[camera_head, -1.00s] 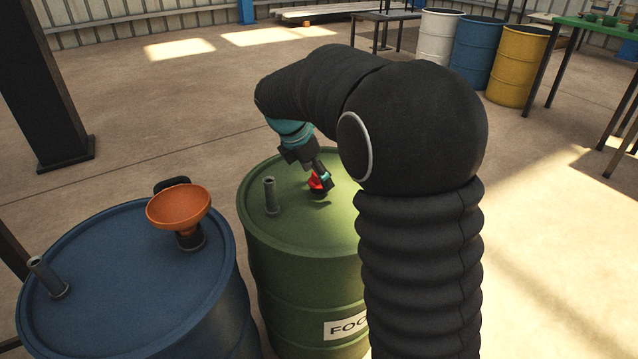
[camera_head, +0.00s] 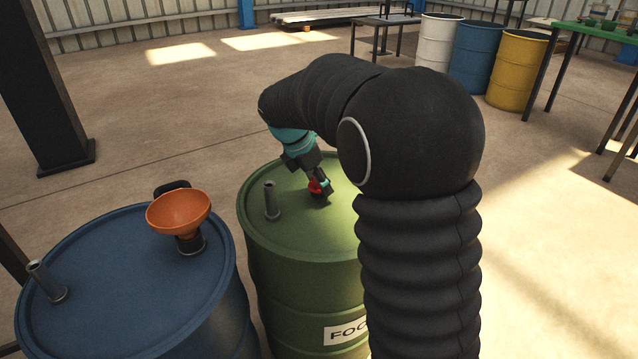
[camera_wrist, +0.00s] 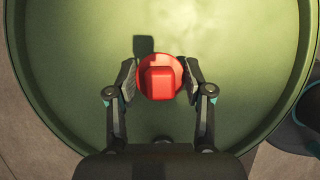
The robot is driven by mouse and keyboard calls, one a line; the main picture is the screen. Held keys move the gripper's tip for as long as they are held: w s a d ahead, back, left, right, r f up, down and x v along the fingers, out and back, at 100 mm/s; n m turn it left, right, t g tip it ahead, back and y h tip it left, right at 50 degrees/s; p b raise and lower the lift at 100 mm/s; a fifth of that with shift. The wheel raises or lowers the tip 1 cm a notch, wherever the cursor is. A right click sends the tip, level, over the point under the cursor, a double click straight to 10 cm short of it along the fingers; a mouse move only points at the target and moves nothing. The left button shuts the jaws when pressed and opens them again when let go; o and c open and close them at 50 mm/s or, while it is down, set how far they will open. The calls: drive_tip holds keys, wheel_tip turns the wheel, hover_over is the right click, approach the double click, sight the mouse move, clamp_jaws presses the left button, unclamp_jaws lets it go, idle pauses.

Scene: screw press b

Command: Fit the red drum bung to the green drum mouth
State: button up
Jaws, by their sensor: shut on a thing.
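The red drum bung (camera_head: 314,187) is between the fingers of my gripper (camera_head: 320,190), just over the lid of the green drum (camera_head: 285,222). In the wrist view the bung (camera_wrist: 160,78) is a round red disc with a raised block on top. The pads of my gripper (camera_wrist: 160,82) are closed on its left and right sides. The drum mouth is not visible; the bung and gripper may cover it. I cannot tell whether the bung touches the lid or sits in the mouth.
A grey upright pipe (camera_head: 271,200) stands on the green lid, left of my gripper. A blue drum (camera_head: 110,290) at the left carries an orange funnel (camera_head: 178,212) and another short pipe (camera_head: 47,280). Other drums and tables stand far behind.

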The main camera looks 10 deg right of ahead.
drive_tip(key=shift+r, duration=0.65)
wheel_tip(320, 180, up, 3)
drive_tip(key=shift+f, duration=0.2)
drive_tip(key=s+d+r, duration=0.5)
drive_tip(key=d+r, duration=0.2)
drive_tip(key=d, duration=0.3)
drive_tip(key=shift+s+d+p, duration=0.15)
drive_tip(key=shift+s+p, duration=0.1)
drive_tip(key=shift+p, duration=0.05)
drive_tip(key=o, duration=0.5)
drive_tip(key=shift+c, duration=0.2)
drive_tip(key=c, duration=0.5)
